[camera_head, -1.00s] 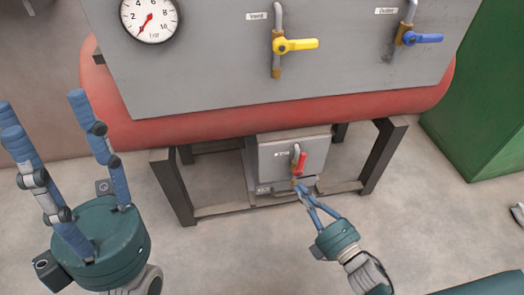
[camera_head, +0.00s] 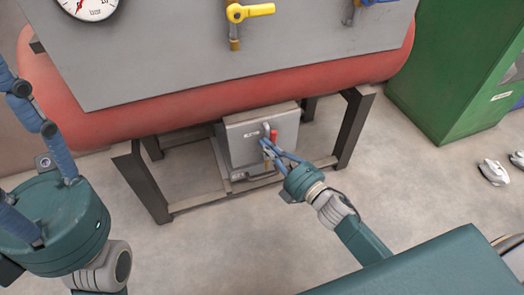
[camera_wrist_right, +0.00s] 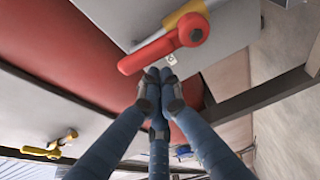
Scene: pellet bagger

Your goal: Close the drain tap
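The drain tap's red lever (camera_head: 274,137) is on the small grey box (camera_head: 240,140) under the red tank. In the right wrist view the red lever (camera_wrist_right: 150,52) crosses just beyond my fingertips, with a brass-yellow fitting (camera_wrist_right: 182,14) behind it. My right gripper (camera_head: 266,147) is at the tap, its fingers partly covering it in the head view. In the wrist view its three fingertips (camera_wrist_right: 159,77) are drawn together with nothing visible between them; contact with the lever is unclear. My left gripper (camera_head: 12,75) is open and empty at the left edge, partly cut off.
The red tank (camera_head: 200,107) stands on a dark metal frame (camera_head: 350,130), whose legs flank the box. Above are a yellow valve lever (camera_head: 252,10) and a gauge (camera_head: 88,4). A green cabinet (camera_head: 445,70) stands right.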

